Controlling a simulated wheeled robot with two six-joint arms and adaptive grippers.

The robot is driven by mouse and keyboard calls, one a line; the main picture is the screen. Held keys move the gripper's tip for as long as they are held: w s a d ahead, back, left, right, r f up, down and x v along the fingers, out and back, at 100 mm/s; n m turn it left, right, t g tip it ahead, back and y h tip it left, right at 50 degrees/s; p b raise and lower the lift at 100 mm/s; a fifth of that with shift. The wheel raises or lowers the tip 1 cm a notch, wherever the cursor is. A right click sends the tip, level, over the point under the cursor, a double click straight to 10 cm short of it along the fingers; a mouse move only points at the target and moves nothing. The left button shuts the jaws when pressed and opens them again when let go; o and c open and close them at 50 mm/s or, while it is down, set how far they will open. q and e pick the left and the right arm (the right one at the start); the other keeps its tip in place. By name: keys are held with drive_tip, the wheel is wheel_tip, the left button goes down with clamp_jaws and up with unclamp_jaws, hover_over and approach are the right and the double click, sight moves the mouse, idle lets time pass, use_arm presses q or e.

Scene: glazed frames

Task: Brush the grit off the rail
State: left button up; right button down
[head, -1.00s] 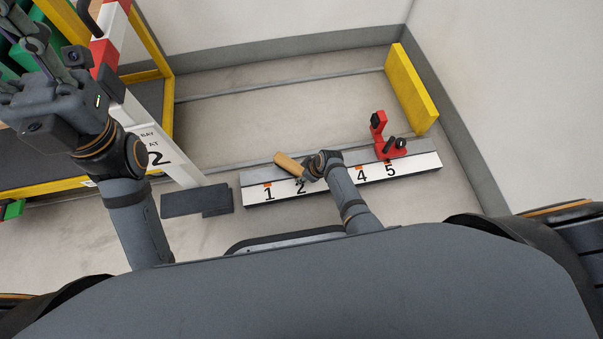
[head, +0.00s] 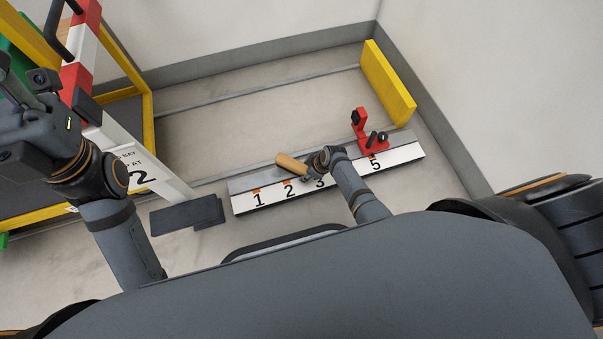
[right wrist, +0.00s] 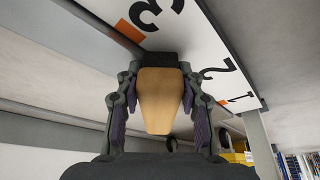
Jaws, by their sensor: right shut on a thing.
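The brush has a tan wooden handle (head: 291,163), which my right gripper (head: 311,170) is shut on. In the right wrist view the handle (right wrist: 160,98) lies between both fingers, and the dark brush head (right wrist: 157,66) is close to the numbered board near the 3. I cannot tell whether its bristles touch. A thin rail (head: 208,181) on the floor runs toward the board's back edge, and another rail (head: 260,86) lies further back. No grit can be made out. My left gripper (head: 14,110) is raised at the left edge and partly cut off; its fingers are unclear.
The white-fronted numbered board (head: 258,198) lies in front of me, with a red fixture (head: 368,142) near its 5. A yellow block (head: 388,84) stands by the right wall. A striped post (head: 78,85) and dark slab (head: 188,215) are at left. The floor between rails is clear.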

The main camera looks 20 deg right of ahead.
sight(279, 179)
drive_tip(key=shift+d+f, duration=0.15)
drive_tip(key=shift+d, duration=2.25)
drive_tip(key=shift+w+b, duration=0.3)
drive_tip(key=shift+w, duration=0.35)
drive_tip(key=shift+a+r+p, duration=0.15)
drive_tip(key=shift+a+p, duration=0.15)
drive_tip(key=shift+a, duration=0.6)
drive_tip(key=shift+a+r+p, duration=0.1)
drive_tip(key=shift+a+p, duration=0.15)
drive_tip(key=shift+a, duration=0.65)
drive_tip(key=shift+s+a+f, duration=0.1)
drive_tip(key=shift+a, duration=1.75)
drive_tip(key=shift+s+a+p, duration=0.1)
drive_tip(key=shift+a+p, duration=0.25)
drive_tip(key=shift+a, duration=3.25)
drive_tip(key=shift+s+p, duration=0.55)
drive_tip(key=shift+s, duration=0.25)
drive_tip(key=shift+d+f, duration=0.1)
drive_tip(key=shift+d, duration=1.8)
drive_tip(key=shift+w+d+p, duration=0.15)
drive_tip(key=shift+d+p, duration=0.05)
drive_tip(key=shift+d, duration=0.7)
drive_tip(key=shift+w+d+p, duration=0.1)
drive_tip(key=shift+d+p, duration=0.1)
drive_tip(key=shift+d, duration=0.7)
drive_tip(key=shift+w+d, duration=0.1)
drive_tip(key=shift+d, duration=3.4)
